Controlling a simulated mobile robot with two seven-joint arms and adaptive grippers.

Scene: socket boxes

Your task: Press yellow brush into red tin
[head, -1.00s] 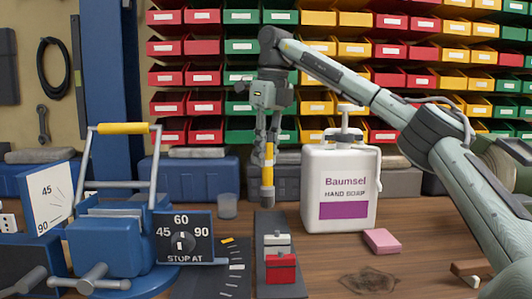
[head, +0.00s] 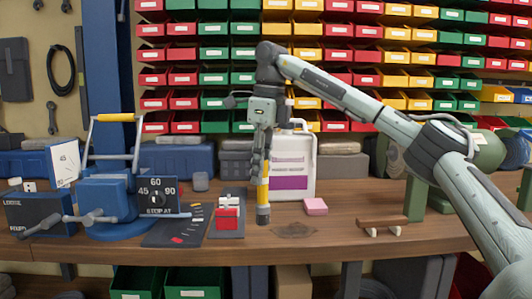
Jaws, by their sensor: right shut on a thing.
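My right gripper (head: 264,172) is shut on the yellow brush (head: 263,190) and holds it upright, its dark end down. The red tin (head: 227,219) is a small red block-shaped thing at the front of a dark strip on the bench. The brush's lower end is just right of the red tin, apart from it in the picture. I cannot tell whether that end touches the bench. My left gripper is not in view.
A white soap bottle (head: 298,165) stands behind the brush. A pink block (head: 315,206) and a brown-topped brush (head: 383,223) lie to the right. A blue machine with a dial (head: 105,200) fills the left. A grey-white tin (head: 229,201) stands behind the red one.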

